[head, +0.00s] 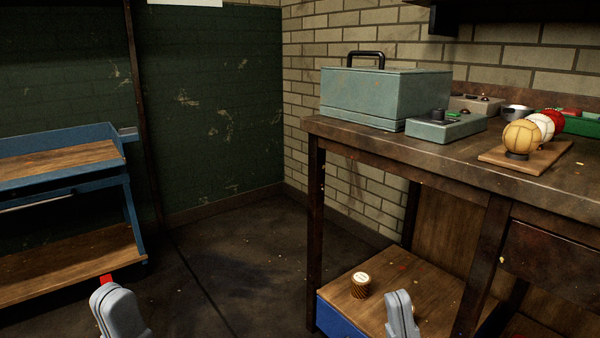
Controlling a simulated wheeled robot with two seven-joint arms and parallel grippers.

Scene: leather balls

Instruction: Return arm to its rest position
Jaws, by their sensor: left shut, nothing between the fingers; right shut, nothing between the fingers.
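My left gripper (115,312) is at the bottom left of the head view, over the dark floor, with nothing in it. My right gripper (401,312) is at the bottom right, in front of the lower shelf of the workbench, also empty. Both are shut. Only the ends of both show; the rest of each arm is outside the picture.
The wooden workbench (460,176) fills the right side. On it are a teal toolbox (372,95), a small grey-green device (445,127) and a metal bowl (516,112). A brown knurled object (360,286) stands on its lower shelf. A blue shelf unit (126,160) is at left. The floor (230,260) between is clear.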

